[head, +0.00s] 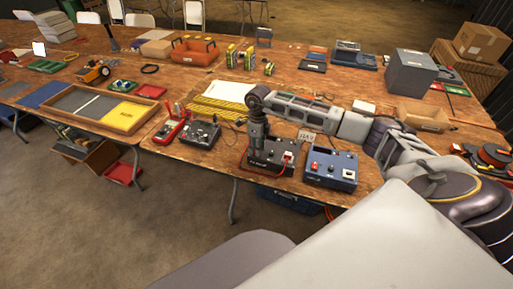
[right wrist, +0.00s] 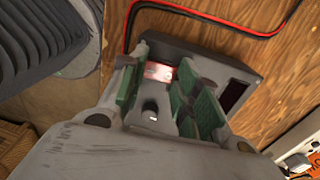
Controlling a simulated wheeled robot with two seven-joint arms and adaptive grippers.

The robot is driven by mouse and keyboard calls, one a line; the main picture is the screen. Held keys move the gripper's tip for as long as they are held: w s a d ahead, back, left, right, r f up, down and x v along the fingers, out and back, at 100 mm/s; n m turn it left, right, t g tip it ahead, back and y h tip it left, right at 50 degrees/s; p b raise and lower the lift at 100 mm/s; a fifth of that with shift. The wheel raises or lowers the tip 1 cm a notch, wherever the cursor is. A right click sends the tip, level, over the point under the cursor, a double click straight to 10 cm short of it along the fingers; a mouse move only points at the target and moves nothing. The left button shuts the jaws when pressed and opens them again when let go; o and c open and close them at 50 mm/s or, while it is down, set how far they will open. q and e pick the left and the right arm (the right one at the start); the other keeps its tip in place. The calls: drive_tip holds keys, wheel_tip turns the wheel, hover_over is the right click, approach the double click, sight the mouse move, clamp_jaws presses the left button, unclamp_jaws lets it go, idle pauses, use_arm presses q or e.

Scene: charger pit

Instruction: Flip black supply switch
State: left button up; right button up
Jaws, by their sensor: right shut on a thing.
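The black supply (head: 269,158) is a dark box at the front of the table in the head view, with a red part on its right side. My right gripper (head: 256,144) points down onto its left part. In the right wrist view the dark box (right wrist: 238,68) lies under my right gripper (right wrist: 165,72), whose green-padded fingers are on its top face. A red and white patch (right wrist: 158,72) shows between the fingers. The gripper is shut on part of the supply; the fingers hide exactly which part. My left gripper is out of view.
A blue box (head: 331,169) with knobs stands close to the right of the supply. A grey knobbed box (head: 198,134) and a red meter (head: 168,131) stand to the left. A red cable (right wrist: 215,32) runs past the supply.

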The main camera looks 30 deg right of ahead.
drive_tip(key=shift+d+y, duration=0.1)
drive_tip(key=shift+y, duration=0.2)
drive_tip(key=o, duration=1)
drive_tip(key=shift+w+d+r, duration=0.2)
drive_tip(key=shift+r, duration=1.8)
drive_tip(key=shift+w+d+r, duration=0.15)
drive_tip(key=shift+d+r, duration=0.1)
drive_tip(key=shift+r, duration=1.75)
drive_tip(key=shift+w+d+r, duration=0.2)
drive_tip(key=shift+r, duration=1.8)
